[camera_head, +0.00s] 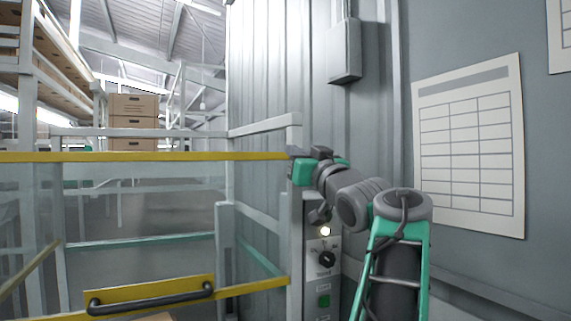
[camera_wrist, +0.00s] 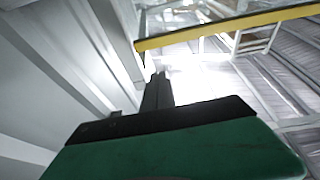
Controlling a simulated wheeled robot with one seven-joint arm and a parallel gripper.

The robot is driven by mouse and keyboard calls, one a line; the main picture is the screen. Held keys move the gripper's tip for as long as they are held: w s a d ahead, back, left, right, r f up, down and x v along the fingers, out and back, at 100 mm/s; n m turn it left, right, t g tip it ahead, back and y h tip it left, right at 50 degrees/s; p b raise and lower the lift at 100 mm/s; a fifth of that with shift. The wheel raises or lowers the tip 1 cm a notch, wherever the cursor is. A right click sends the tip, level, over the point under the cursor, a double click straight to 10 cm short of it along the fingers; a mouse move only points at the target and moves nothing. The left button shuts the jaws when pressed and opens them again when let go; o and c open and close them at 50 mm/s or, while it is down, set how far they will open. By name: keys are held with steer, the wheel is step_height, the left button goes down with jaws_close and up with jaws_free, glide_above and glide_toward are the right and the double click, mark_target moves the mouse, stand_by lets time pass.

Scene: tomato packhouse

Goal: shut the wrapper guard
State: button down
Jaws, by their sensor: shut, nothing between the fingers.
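The wrapper guard appears as a clear panel with yellow edging at the left of the head view. Its long yellow top bar (camera_head: 150,157) runs level to the upright beside my gripper. A dark bar handle (camera_head: 150,299) sits on a yellow plate (camera_head: 190,284) low in the view. My gripper (camera_head: 298,153) is at the right end of the top bar, well above and right of the handle; whether it touches the bar is unclear. In the wrist view its fingers (camera_wrist: 157,90) are together and empty, with a yellow bar (camera_wrist: 230,28) beyond them.
A grey control panel (camera_head: 324,270) with a lit lamp, black knob and green button stands below my gripper. A grey post (camera_head: 296,215) and ribbed wall (camera_head: 270,75) are close by. Cartons (camera_head: 133,108) stand behind. A paper chart (camera_head: 468,145) hangs at right.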

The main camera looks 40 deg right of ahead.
steer(key=p+x, duration=0.4)
steer(key=x, duration=0.5)
steer(key=f, duration=0.4)
steer(key=shift+w, duration=0.25)
